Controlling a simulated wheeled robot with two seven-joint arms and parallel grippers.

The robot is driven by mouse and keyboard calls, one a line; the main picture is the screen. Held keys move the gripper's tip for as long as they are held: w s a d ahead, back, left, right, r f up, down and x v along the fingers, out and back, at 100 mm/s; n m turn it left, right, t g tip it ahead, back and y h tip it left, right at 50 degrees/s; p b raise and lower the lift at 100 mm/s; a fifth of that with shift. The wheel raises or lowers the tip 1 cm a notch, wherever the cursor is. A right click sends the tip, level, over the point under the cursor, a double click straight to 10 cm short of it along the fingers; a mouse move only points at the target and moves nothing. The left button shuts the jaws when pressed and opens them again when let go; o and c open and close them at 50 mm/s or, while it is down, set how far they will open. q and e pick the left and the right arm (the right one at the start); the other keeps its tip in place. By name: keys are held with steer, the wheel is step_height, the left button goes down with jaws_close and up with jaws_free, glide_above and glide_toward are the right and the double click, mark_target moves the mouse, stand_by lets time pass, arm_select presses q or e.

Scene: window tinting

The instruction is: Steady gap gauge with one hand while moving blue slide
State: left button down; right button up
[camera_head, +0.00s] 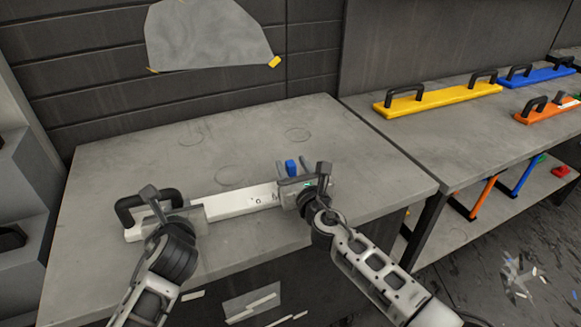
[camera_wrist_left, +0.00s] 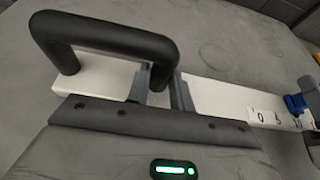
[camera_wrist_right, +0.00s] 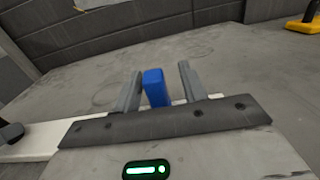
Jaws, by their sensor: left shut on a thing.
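The gap gauge (camera_head: 232,203) is a long white bar lying on the grey table, with a black handle (camera_head: 128,205) at its left end and a blue slide (camera_head: 290,167) near its right end. My left gripper (camera_wrist_left: 160,90) is shut on the right leg of the black handle (camera_wrist_left: 105,40). My right gripper (camera_wrist_right: 160,88) is open, with one finger on each side of the blue slide (camera_wrist_right: 154,87) and gaps showing between. My right gripper hides the bar's right end. Black marks show on the bar (camera_wrist_left: 262,112) left of the slide in the left wrist view.
The grey table (camera_head: 110,170) is clear behind the gauge. A second table (camera_head: 460,125) on the right holds yellow (camera_head: 440,97), blue (camera_head: 540,76) and orange (camera_head: 548,112) handled tools. A grey sheet (camera_head: 205,35) hangs on the dark wall. Scraps litter the floor.

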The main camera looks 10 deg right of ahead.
arm_select(q)
steer(key=shift+d+r, duration=0.1)
arm_select(e)
steer(key=shift+s+a, duration=0.1)
steer(key=shift+a, duration=0.05)
steer(key=shift+s, duration=0.25)
steer(key=s, duration=0.3)
steer(key=s+d, duration=0.1)
steer(key=s, duration=0.3)
steer(key=s+d, duration=0.1)
steer(key=s, duration=0.3)
steer(key=shift+d, duration=0.2)
arm_select(q)
steer(key=c, duration=0.7)
jaws_free()
steer(key=shift+o, duration=0.2)
steer(key=shift+s, duration=0.1)
steer(key=shift+v, duration=2.95)
